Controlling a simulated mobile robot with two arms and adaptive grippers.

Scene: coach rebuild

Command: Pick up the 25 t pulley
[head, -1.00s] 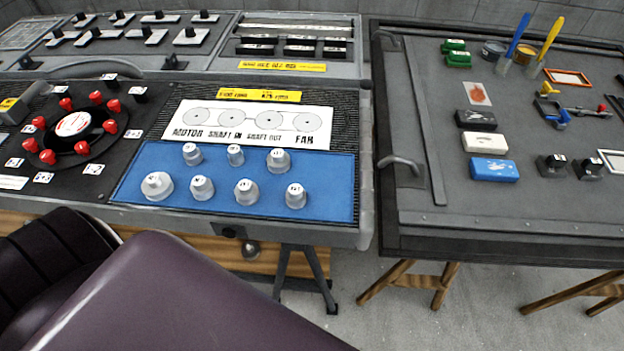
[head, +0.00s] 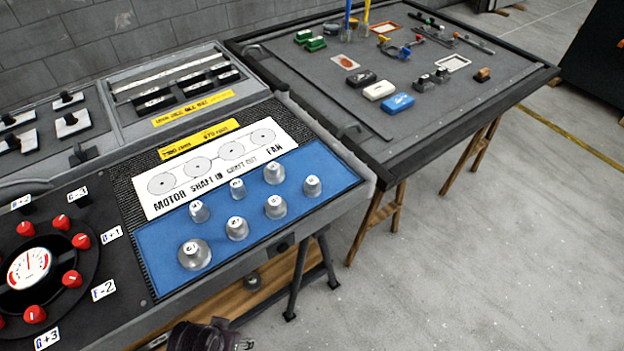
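Several light grey pulleys with small white labelled tops stand upright on a blue mat (head: 160,240). The back row has a pulley on the left (head: 199,213), a smaller one in the middle (head: 237,191) and one on the right (head: 274,174). The front row runs from a wide pulley (head: 195,257) through two more (head: 237,230) (head: 275,209) to a narrow one at the right (head: 313,188). The labels are too small to read, so I cannot tell which is 25 t.
A white diagram board (head: 175,195) lies behind the mat. A dial with red knobs (head: 30,268) is at the left. A grey workbench (head: 390,140) with blocks and tools stands at the right, behind a narrow gap. Open concrete floor (head: 470,260) is at the right.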

